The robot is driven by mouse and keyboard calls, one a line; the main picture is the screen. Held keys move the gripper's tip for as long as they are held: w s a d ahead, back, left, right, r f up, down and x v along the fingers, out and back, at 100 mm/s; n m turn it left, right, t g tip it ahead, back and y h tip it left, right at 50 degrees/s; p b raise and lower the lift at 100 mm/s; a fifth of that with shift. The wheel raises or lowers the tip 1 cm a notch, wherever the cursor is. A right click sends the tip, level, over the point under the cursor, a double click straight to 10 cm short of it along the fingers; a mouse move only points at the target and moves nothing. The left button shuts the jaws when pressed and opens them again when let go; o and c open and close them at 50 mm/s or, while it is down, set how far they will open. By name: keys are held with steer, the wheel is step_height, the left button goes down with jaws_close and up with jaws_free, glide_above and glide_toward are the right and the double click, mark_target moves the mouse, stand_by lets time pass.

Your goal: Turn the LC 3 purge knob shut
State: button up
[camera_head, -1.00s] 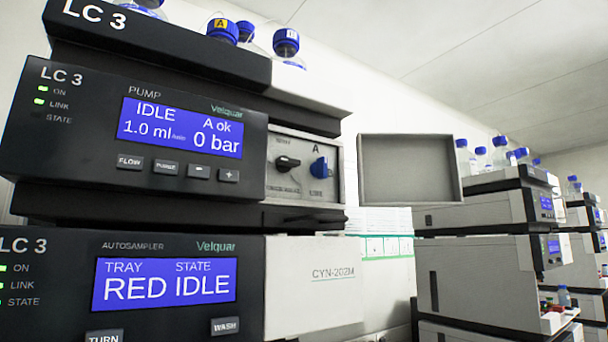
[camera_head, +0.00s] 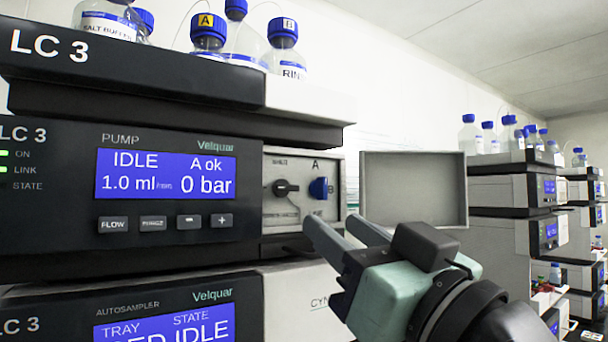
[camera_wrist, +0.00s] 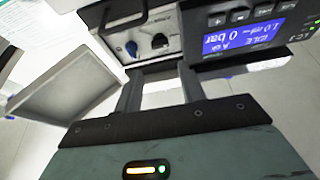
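The LC 3 pump module (camera_head: 60,215) has a pale valve panel (camera_head: 272,215) at its right end. A black knob (camera_head: 284,188) sits on the panel's left, its bar lying about level; the small label above it is too blurred to read surely. A blue knob (camera_head: 319,187) between marks A and B stands to its right. The wrist view also shows the black knob (camera_wrist: 159,41) and blue knob (camera_wrist: 131,49) ahead of the fingers. My gripper (camera_head: 340,229) is open and empty, below and right of both knobs, apart from them; it also shows in the wrist view (camera_wrist: 159,72).
An open grey door (camera_head: 412,188) juts out right of the panel, close above my gripper. Capped bottles (camera_head: 283,48) stand on top of the stack. The autosampler (camera_head: 50,318) is below the pump. More stacks (camera_head: 505,205) stand at the right.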

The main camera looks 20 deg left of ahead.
mark_target(289, 189)
steer(key=p+x, duration=0.5)
steer(key=x, duration=0.4)
steer(key=shift+w+a+r, duration=0.25)
steer(key=shift+w+a, duration=0.2)
steer(key=shift+a, duration=0.1)
steer(key=c, duration=0.7)
